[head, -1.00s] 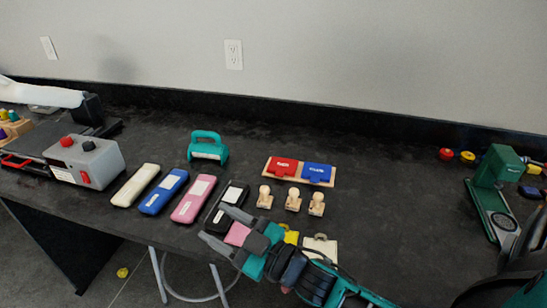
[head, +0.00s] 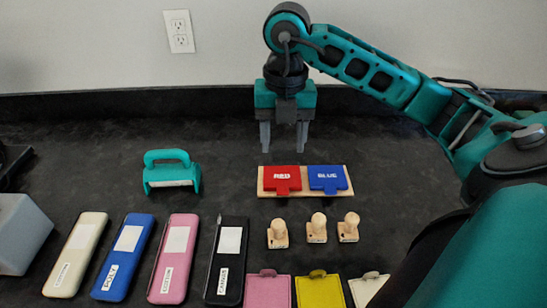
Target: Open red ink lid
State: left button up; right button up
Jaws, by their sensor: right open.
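The red ink lid (head: 283,177), marked RED, lies flat and closed on a wooden holder (head: 303,193). The blue ink lid (head: 328,177), marked BLUE, lies closed just right of it. My right gripper (head: 284,148) points down above and behind the red lid. Its two fingers are apart with nothing between them, and they do not touch the lid. My left gripper is not in view.
Three wooden stamps (head: 317,228) stand in front of the holder. Pink, yellow and pale tags (head: 318,291) lie nearer. Several long cases (head: 174,258) lie left, with a teal handled tool (head: 171,173) behind them. The wall is close behind my gripper.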

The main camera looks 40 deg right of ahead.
aim_at(283, 193)
notch_tip(283, 193, down, 13)
jog(key=shift+s+d+r+b, duration=0.1)
jog(key=shift+d+r+b, duration=0.05)
jog(key=shift+b, duration=0.75)
grip_shut()
